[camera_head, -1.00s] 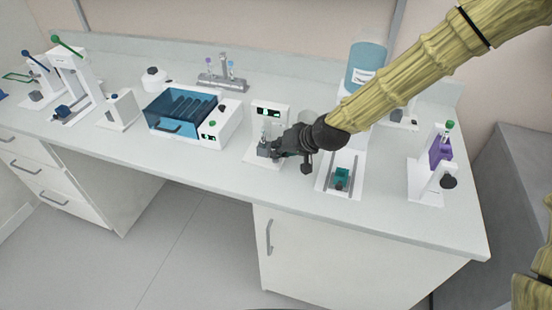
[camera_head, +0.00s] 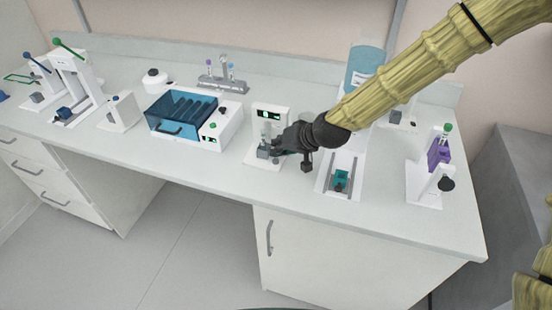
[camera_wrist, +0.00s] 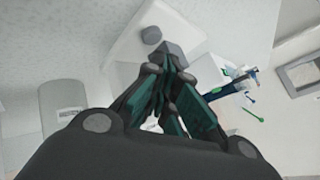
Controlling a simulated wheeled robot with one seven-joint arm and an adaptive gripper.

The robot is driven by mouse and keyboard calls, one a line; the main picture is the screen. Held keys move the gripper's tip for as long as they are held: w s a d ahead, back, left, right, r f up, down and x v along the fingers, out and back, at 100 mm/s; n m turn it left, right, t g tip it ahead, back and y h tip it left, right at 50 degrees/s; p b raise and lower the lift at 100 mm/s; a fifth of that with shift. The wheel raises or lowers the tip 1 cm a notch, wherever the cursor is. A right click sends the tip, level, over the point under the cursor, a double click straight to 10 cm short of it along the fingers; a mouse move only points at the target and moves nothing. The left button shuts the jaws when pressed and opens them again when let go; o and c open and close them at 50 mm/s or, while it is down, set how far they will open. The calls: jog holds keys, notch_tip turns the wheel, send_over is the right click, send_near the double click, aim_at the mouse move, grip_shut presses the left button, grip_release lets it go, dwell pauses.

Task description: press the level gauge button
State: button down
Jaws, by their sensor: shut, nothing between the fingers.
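The level gauge seems to be the white upright unit with a lit green display (camera_head: 270,114), near the middle of the bench in the head view. A small grey block (camera_head: 263,152) sits low on its front. In the wrist view a grey block (camera_wrist: 172,49) lies right at my fingertips, and a round grey knob (camera_wrist: 151,35) is just beside it on a white base. My gripper (camera_head: 279,149) is shut and empty, close to the front of the unit from the right. It also shows in the wrist view (camera_wrist: 170,68). I cannot tell whether the fingertips touch the block.
A blue-lidded box (camera_head: 182,113) stands to the left. A white tray with a green block (camera_head: 341,176) is just right of my gripper. A purple-and-white device (camera_head: 438,152) stands farther right, and a blue bottle (camera_head: 365,65) behind my arm. Bare bench lies in front.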

aim_at(278, 161)
jog(key=shift+r, duration=0.1)
jog(key=shift+r+p, duration=1.6)
jog(key=shift+r, duration=0.8)
jog(key=shift+r, duration=0.1)
